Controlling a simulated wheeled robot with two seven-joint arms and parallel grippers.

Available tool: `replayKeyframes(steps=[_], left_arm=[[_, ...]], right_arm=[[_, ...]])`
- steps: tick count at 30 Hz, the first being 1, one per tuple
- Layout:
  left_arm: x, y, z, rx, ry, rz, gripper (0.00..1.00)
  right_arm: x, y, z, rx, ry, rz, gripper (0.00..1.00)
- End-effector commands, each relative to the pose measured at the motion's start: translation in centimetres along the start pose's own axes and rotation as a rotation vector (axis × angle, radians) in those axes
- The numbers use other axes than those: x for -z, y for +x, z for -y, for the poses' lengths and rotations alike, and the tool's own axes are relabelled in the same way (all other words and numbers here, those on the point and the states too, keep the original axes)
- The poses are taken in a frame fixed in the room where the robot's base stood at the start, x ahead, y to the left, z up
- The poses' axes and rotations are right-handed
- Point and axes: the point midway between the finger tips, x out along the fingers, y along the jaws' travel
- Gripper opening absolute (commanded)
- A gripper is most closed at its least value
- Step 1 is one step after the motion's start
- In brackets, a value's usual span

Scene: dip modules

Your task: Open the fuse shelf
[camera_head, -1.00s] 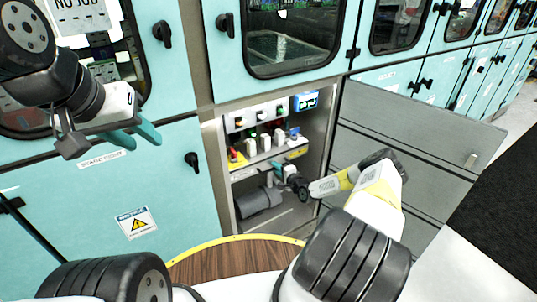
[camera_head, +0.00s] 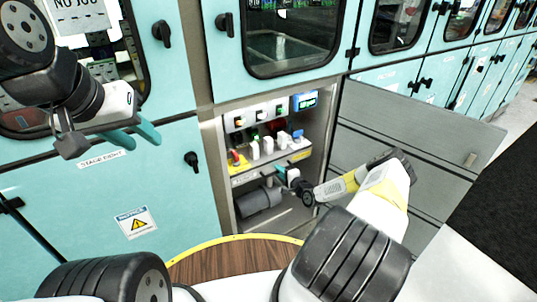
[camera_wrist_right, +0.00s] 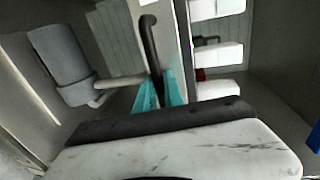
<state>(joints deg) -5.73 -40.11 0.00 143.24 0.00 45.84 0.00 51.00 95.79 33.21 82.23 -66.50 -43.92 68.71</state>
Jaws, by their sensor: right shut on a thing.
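The fuse shelf (camera_head: 272,165) sits in the open lower compartment of the teal cabinet. It has a yellow-edged front and carries several white blocks, a red-and-yellow switch and a blue part. My right gripper (camera_head: 287,174) is at the shelf's front. In the right wrist view, its teal fingers (camera_wrist_right: 162,90) are shut on a dark curved handle (camera_wrist_right: 150,45) on the shelf front. The handle's lower part is hidden between the fingers. My left gripper (camera_head: 143,139) is empty in front of the left cabinet door, with its fingers apart.
The compartment's grey door (camera_head: 410,150) stands open to the right, beside my right arm. A grey cylinder (camera_head: 260,200) lies below the shelf. A row of coloured buttons (camera_head: 258,114) is above it. A wooden round top with yellow rim (camera_head: 235,257) is in front.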

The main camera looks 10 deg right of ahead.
Motion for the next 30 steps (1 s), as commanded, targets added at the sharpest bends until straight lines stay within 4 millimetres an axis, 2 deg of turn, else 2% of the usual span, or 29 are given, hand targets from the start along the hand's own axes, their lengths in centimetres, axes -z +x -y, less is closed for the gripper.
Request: replayKeyframes(steps=[30], left_arm=[[0.0,0.0,0.0,0.000,0.000,0.000,0.36]], right_arm=[[0.2,-27.4,-5.8,-0.006,0.001,-0.006,0.00]])
